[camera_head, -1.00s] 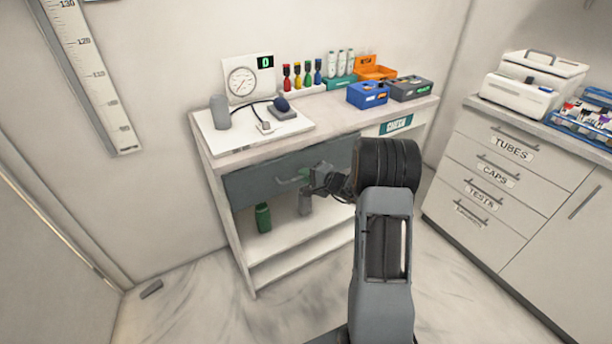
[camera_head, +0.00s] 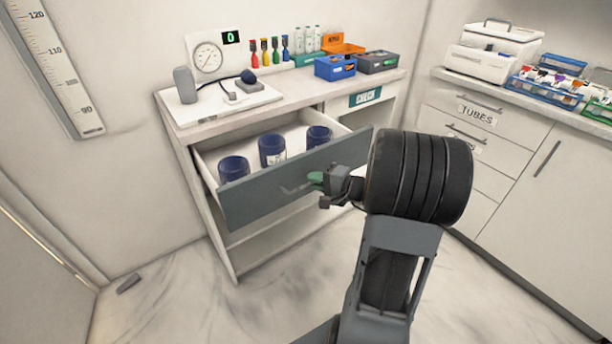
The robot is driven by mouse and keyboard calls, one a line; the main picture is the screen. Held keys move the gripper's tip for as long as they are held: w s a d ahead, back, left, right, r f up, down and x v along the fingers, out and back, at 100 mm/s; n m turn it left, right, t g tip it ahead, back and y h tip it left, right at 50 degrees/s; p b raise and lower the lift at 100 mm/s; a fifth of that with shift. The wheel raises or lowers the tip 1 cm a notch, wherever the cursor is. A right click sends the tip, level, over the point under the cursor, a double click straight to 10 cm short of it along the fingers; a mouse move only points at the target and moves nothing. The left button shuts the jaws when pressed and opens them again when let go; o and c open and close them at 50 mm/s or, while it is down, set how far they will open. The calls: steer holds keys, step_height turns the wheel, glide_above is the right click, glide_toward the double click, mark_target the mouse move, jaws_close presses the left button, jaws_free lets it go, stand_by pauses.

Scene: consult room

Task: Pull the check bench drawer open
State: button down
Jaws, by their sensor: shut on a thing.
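The check bench (camera_head: 225,120) stands against the wall, with a green CHECK label (camera_head: 365,97) on its front edge. Its grey-fronted drawer (camera_head: 255,198) is pulled out, and its white inside shows. Several dark blue containers (camera_head: 271,150) stand in the drawer in a row. My gripper (camera_head: 322,182) is at the right half of the drawer front, shut on the drawer handle (camera_head: 296,187). My wrist hides part of the handle and the jaws.
A gauge board (camera_head: 208,58), a cuff set, small coloured bottles and blue (camera_head: 335,68) and orange boxes stand on the bench top. A cabinet with a TUBES drawer (camera_head: 477,112) is at the right. A small grey object (camera_head: 129,284) lies on the floor. Floor in front is clear.

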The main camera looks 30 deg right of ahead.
steer(key=shift+s, duration=0.75)
steer(key=c, duration=1.2)
jaws_free()
steer(key=shift+c, duration=0.2)
steer(key=shift+d, duration=0.1)
steer(key=p+v, duration=0.1)
steer(key=v, duration=1.2)
steer(key=shift+s+d, duration=0.2)
steer(key=shift+s, duration=0.1)
